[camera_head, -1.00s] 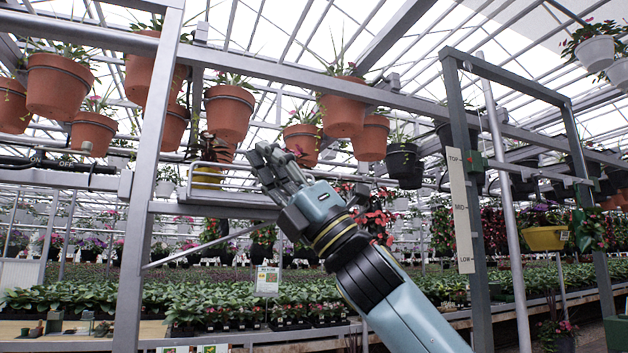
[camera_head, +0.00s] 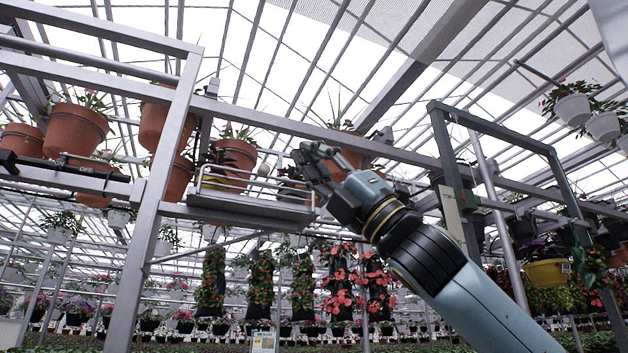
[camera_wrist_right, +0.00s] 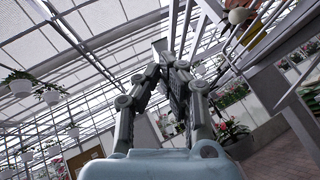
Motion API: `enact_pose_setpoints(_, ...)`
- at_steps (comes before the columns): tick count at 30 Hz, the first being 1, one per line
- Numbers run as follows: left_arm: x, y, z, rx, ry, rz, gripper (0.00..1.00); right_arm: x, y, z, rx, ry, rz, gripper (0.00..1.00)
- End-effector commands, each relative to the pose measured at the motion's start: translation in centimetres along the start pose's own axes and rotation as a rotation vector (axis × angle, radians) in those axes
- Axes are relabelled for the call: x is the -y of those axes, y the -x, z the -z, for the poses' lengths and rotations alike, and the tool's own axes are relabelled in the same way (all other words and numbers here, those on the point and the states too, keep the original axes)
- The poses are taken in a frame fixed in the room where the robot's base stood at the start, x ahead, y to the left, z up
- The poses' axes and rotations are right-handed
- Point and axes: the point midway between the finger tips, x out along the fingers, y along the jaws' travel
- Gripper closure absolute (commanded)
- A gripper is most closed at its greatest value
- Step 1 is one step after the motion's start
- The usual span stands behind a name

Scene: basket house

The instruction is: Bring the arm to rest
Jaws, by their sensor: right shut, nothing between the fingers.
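My right arm (camera_head: 435,260) reaches up from the lower right in the head view. Its gripper (camera_head: 300,155) is raised in front of the right end of a metal shelf tray (camera_head: 250,208). The fingers are shut and hold nothing. In the right wrist view the gripper (camera_wrist_right: 165,55) points up towards the glass roof, its fingertips together. I cannot tell from the head view whether the gripper touches the tray's rail. My left gripper is not in view.
A grey post (camera_head: 150,230) stands left of the tray. A sign strip marked TOP (camera_head: 452,212) is behind my arm. A yellow pot (camera_head: 548,273) hangs at right. White pots (camera_head: 572,110) hang upper right.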

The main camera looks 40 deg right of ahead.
Motion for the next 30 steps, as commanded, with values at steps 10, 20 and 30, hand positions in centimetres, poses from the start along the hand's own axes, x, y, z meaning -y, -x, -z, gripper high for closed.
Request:
enact_pose_setpoints(10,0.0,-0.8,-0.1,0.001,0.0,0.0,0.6,-0.3,0.3,-0.1,0.001,0.0,0.0,1.0)
enact_pose_setpoints(20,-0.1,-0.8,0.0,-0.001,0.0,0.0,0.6,-0.3,0.3,-0.1,0.001,0.0,0.0,1.0)
enact_pose_setpoints(30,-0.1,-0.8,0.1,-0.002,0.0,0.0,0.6,5.9,3.2,1.1,0.105,-0.213,0.173,1.0)
